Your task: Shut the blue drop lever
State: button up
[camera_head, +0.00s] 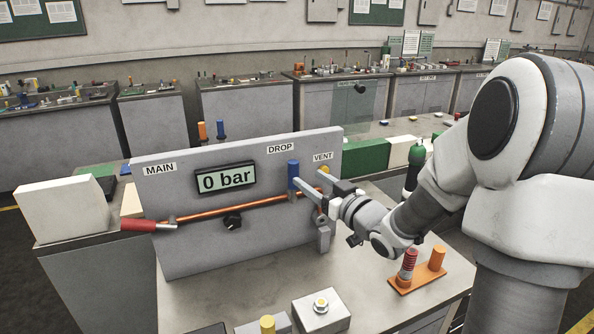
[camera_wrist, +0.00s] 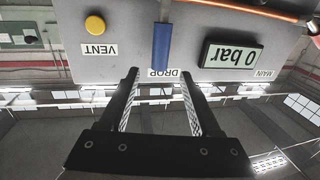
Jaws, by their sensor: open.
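The blue drop lever (camera_head: 293,174) stands upright on the grey panel (camera_head: 200,240), under the DROP label and across the copper pipe (camera_head: 250,206). In the upside-down wrist view the blue lever (camera_wrist: 162,47) runs from the pipe toward the DROP label. My gripper (camera_head: 311,178) is in front of the panel, just right of the lever in the head view. In the wrist view my gripper (camera_wrist: 160,72) is open, with one fingertip on either side of the lever's free end. I see no clear contact. The lever's lower end is partly hidden by a finger in the head view.
A red lever (camera_head: 140,225) lies along the pipe's left end near MAIN. A yellow vent knob (camera_wrist: 95,25) is beside the drop lever. The display (camera_head: 225,179) reads 0 bar. An orange stand (camera_head: 418,279) and a light block (camera_head: 321,311) are on the bench in front.

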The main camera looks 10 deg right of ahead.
aim_at(297, 170)
jog(key=x, duration=0.6)
jog(key=shift+w+a, duration=0.15)
jog(key=shift+w, duration=0.1)
grip_shut()
dwell(1.2)
